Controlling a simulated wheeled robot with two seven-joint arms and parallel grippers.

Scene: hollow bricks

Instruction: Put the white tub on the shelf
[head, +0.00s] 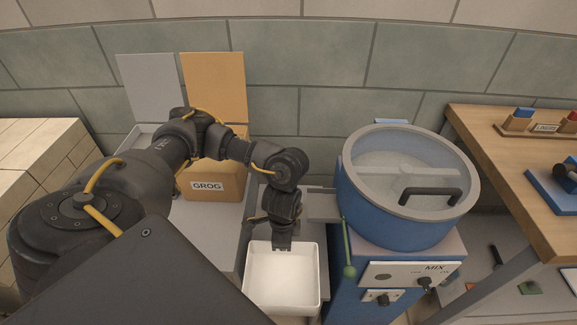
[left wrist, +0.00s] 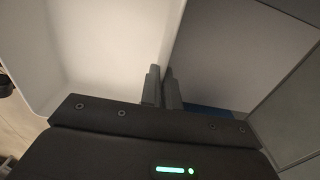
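The white tub (head: 283,277) is an open, empty, shallow container at the bottom middle of the head view. My left gripper (head: 282,243) reaches down to its far rim. In the left wrist view the fingers (left wrist: 162,88) stand close together on either side of the wall of the tub (left wrist: 105,45), shut on it. The tub looks about level; I cannot tell whether it rests on something. A grey shelf (head: 475,303) lies low under the wooden bench at the right. My right gripper is not in view.
A GROG box (head: 215,183) sits on a grey surface behind my arm. The wooden bench (head: 500,160) holds small items. Small objects lie on the low shelf.

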